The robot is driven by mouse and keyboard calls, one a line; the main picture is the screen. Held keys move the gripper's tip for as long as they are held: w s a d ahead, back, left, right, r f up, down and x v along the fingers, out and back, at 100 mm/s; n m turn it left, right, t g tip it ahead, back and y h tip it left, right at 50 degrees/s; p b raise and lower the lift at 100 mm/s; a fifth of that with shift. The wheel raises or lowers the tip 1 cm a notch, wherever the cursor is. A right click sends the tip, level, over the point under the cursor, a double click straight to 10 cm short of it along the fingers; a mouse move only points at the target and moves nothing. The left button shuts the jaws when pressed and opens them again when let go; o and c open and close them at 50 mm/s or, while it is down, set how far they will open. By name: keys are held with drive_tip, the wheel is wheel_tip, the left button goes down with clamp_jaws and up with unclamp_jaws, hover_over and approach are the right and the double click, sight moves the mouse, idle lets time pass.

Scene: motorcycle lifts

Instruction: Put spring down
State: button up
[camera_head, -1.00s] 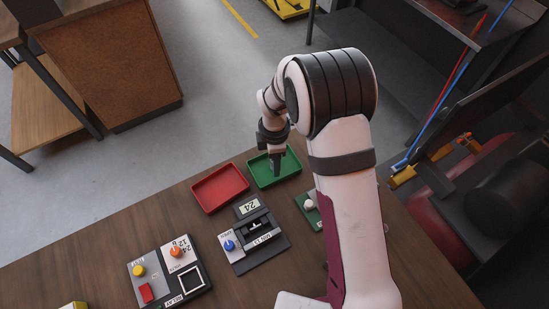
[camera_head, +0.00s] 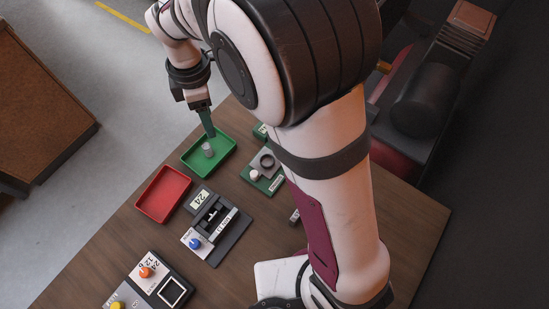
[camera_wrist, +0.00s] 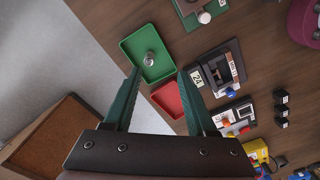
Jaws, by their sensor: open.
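The spring (camera_head: 208,149) is a small grey cylinder in the green tray (camera_head: 190,164), and it appears to stand upright. In the wrist view the spring (camera_wrist: 149,59) lies inside the green tray (camera_wrist: 128,54), near its middle. My gripper (camera_head: 211,134) is above the far side of the green tray in the head view. In the wrist view my gripper (camera_wrist: 158,78) has its two green fingers spread wide apart with nothing between them. The spring is beyond the fingertips and appears apart from them.
A red tray (camera_head: 163,195) sits beside the green one. A tester with a blue knob (camera_head: 194,243), a panel with an orange knob (camera_head: 145,272) and a green-based fixture (camera_head: 263,170) stand on the wooden table (camera_head: 95,250). Black blocks (camera_wrist: 281,97) show in the wrist view.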

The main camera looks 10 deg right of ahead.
drive_tip(key=s+d+r+m, duration=0.2)
drive_tip(key=s+d+m, duration=0.5)
drive_tip(key=s+m, duration=0.4)
drive_tip(key=s+d+r+m+y, duration=0.1)
drive_tip(key=s+d+r+m, duration=0.2)
drive_tip(key=s+d+m, duration=0.4)
drive_tip(key=s+m, duration=0.4)
drive_tip(key=m, duration=0.3)
drive_tip(key=shift+d+r+y, duration=0.15)
drive_tip(key=shift+y, duration=0.15)
